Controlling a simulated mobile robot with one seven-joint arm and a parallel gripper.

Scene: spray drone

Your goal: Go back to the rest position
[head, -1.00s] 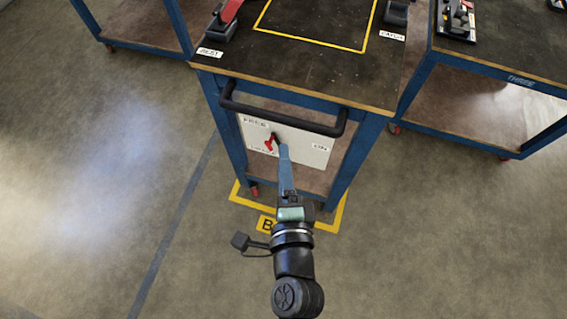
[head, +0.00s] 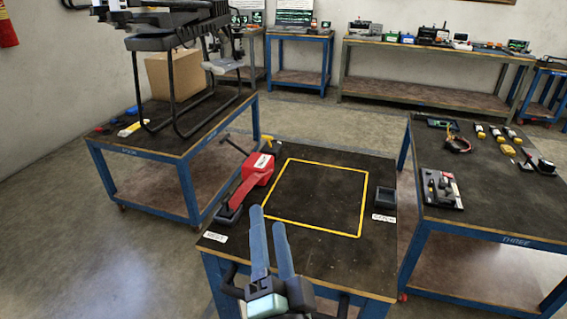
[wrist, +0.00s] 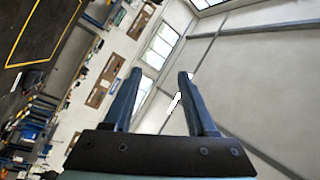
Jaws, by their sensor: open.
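My gripper (head: 270,240) is raised in front of the near trolley table (head: 330,262), its two blue-grey fingers pointing up and away from me. The fingers are apart with nothing between them; the wrist view also shows the open fingers (wrist: 158,92) against a white wall and windows. The trolley's dark top carries a yellow square outline (head: 350,236), empty inside. The trolley's front panel is out of view in the head view.
A red tool (head: 254,178) lies left of the square and a small black tray (head: 384,197) right of it. A left table (head: 150,140) bears a drone frame (head: 175,42) and a cardboard box (head: 174,74). A right table (head: 480,215) holds several tools. Floor shows at left.

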